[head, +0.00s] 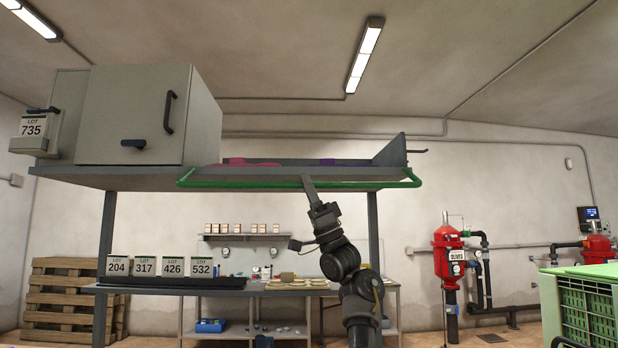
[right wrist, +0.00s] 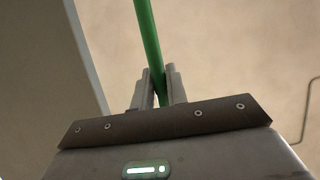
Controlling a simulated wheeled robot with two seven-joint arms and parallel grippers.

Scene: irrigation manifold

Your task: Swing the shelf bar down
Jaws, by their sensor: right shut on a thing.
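The green shelf bar (head: 250,184) runs along the front edge of the raised shelf (head: 140,179). Its right end bends back at the shelf's right side. My right gripper (head: 308,181) reaches up from below and is shut on the bar, right of its middle. In the right wrist view the green bar (right wrist: 149,45) passes down between the two fingers of the gripper (right wrist: 160,85). My left gripper is not in view.
A grey cabinet (head: 135,113) stands on the shelf's left. Pink (head: 250,163) and purple (head: 345,162) items lie on the shelf. Below is a bench with lot-number cards (head: 160,267). A green crate (head: 585,300) is at right, with red filters (head: 449,262) behind. The space before the bar looks clear.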

